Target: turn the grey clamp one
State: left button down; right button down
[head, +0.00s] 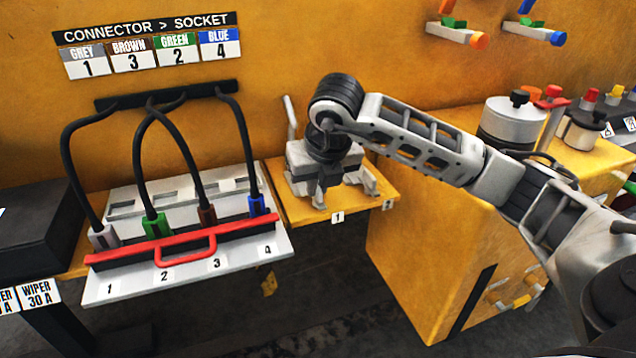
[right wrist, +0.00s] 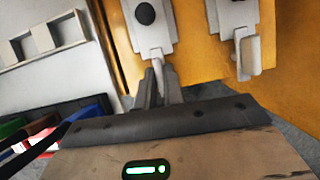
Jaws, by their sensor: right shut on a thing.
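The grey clamp one (right wrist: 150,25) is a pale grey plate with a black round knob and a narrow handle, mounted on the yellow shelf. My right gripper (right wrist: 158,75) is shut on its handle in the right wrist view. In the head view my right gripper (head: 320,192) points down over the shelf (head: 292,212), behind the label 1, and its body hides most of the clamp. A second grey clamp (right wrist: 240,40) stands to the right, apart from my fingers; its lower part shows in the head view (head: 371,184). My left gripper is not in view.
Left of the shelf, a white socket panel (head: 190,273) holds several plugged cables behind a red bar (head: 180,241). A yellow cabinet (head: 425,255) with a silver pot (head: 515,122) stands on the right. A grey lever (head: 290,117) rises behind my gripper.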

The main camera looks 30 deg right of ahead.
jog(key=c, duration=1.5)
grip_release()
pick_arm(q)
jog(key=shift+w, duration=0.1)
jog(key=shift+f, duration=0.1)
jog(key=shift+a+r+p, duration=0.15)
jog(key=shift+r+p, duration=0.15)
jog(key=shift+p, duration=0.6)
pick_arm(e)
jog(key=v, duration=1.6)
jog(key=shift+s, duration=0.1)
